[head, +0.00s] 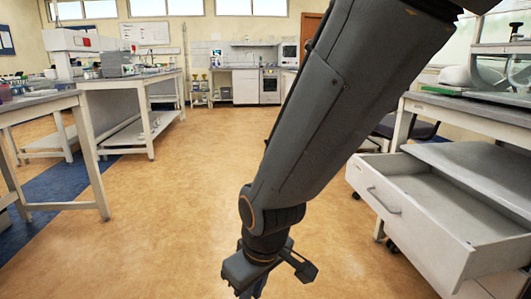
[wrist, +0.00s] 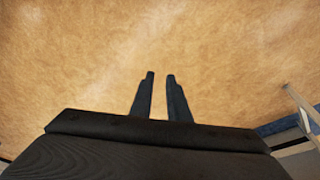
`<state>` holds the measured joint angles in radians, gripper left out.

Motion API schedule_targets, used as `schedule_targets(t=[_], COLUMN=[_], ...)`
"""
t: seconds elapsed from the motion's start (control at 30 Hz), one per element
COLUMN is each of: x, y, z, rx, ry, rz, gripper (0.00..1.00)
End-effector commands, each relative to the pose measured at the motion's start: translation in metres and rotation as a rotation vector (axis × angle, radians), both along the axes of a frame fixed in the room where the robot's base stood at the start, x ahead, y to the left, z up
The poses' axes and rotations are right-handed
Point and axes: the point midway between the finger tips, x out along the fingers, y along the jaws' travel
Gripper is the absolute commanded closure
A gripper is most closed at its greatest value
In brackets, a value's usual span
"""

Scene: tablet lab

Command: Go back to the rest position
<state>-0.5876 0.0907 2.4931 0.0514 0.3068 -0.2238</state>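My gripper (wrist: 160,76) shows in the wrist view as two dark fingers with a narrow gap between them. Nothing is held between the fingers. They point out over bare tan floor (wrist: 80,70). In the head view my arm hangs down through the middle right of the picture. The gripper end is at the bottom centre, above the floor (head: 165,220). Its fingertips are mostly cut off by the lower edge of the head view.
An open, empty-looking drawer (head: 400,196) juts out from the right bench (head: 465,108), close to my arm. Benches with lab gear stand at left (head: 40,102) and farther back (head: 130,80). A counter with an oven (head: 270,86) is at the far wall. The middle floor is clear.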

Motion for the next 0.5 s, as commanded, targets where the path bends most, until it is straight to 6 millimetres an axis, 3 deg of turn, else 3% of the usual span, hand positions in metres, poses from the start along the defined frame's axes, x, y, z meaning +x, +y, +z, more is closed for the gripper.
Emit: schedule_targets(t=[0.1, 0.37, 0.5], x=[-0.036, -0.102, -0.101], y=[0.0, -0.011, -0.02], z=[0.007, 0.02, 0.034], rx=[-0.017, -0.075, -0.078], ry=[0.076, 0.212, 0.221], rz=[-0.043, -0.137, -0.175], gripper=[0.85, 0.85, 0.85])
